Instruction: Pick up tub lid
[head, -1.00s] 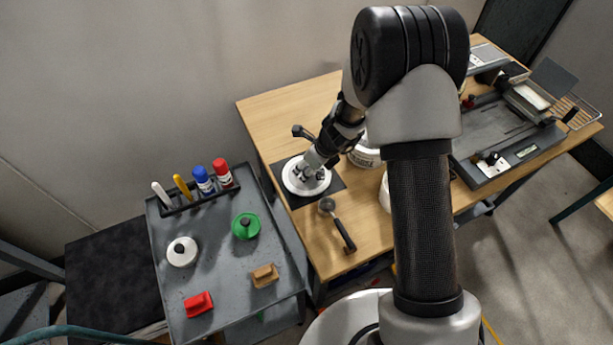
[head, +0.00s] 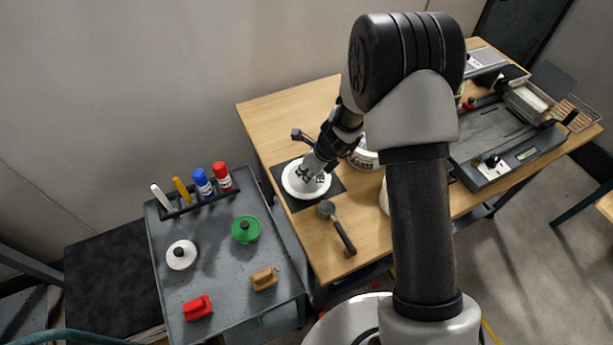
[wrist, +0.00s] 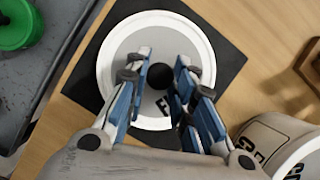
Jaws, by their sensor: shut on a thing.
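The tub lid (head: 290,184) is a white round disc with a grey middle and dark lettering, over a black square mat (head: 298,205) at the table's left end. In the wrist view the lid (wrist: 112,50) fills the middle, with a dark round knob (wrist: 158,76) between the blue-padded fingers. My gripper (wrist: 164,68) is shut on the lid at this knob, from above. In the head view my gripper (head: 312,177) hides part of the lid. I cannot tell whether the lid is clear of the mat.
A white lettered tub (wrist: 265,140) stands close on the right. A dark-headed tool (head: 338,228) lies in front of the mat. A grey cart (head: 215,285) at left holds markers, a green lid (head: 246,229) and a white lid (head: 181,254). A grey machine (head: 510,150) occupies the table's right.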

